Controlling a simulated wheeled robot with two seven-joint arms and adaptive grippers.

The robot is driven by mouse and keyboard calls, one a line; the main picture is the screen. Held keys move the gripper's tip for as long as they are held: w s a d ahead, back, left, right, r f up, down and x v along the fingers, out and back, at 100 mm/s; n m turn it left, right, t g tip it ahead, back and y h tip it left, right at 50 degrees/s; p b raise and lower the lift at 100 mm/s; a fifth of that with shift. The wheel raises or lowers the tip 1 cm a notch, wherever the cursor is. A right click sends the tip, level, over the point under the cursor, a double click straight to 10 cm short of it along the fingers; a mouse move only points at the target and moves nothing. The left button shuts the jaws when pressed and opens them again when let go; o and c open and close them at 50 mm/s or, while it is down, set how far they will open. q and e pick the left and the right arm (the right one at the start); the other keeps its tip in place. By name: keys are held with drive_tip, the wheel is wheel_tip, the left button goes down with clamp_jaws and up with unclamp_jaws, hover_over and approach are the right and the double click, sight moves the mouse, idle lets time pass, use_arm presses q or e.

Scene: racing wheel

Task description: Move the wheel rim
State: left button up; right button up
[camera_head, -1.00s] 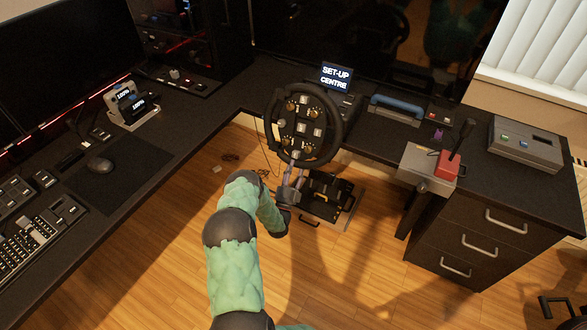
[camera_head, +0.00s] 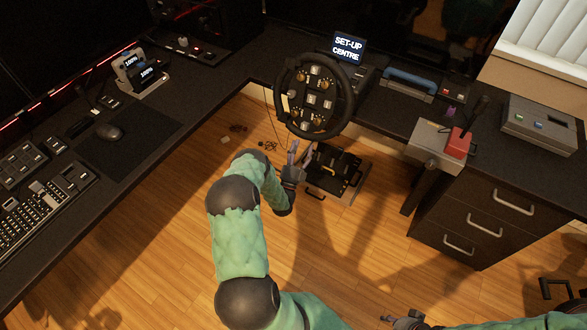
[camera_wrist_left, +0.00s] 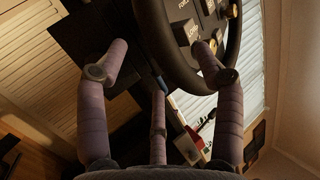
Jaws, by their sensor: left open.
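The black wheel rim (camera_head: 349,100) stands upright at the desk's inner corner, with a button-covered hub inside it. My left gripper (camera_head: 293,160) is just below and slightly left of the rim in the head view, open and empty. In the left wrist view the rim (camera_wrist_left: 165,50) curves between the spread purple fingers of the left gripper (camera_wrist_left: 160,70). I cannot tell whether any finger touches it. My right gripper (camera_head: 388,319) shows only partly at the bottom edge, far from the rim; its finger state is unclear.
A lit set-up screen (camera_head: 348,48) stands behind the wheel. Pedals (camera_head: 335,170) are on the floor below it. A shifter (camera_head: 459,143) and a grey box (camera_head: 540,128) are to the right, above a drawer unit (camera_head: 475,215). The wooden floor (camera_head: 150,240) at left is open.

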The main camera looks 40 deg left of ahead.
use_arm(q)
drive_tip(key=v, duration=0.9)
drive_tip(key=shift+w+f, duration=0.1)
idle(0.6)
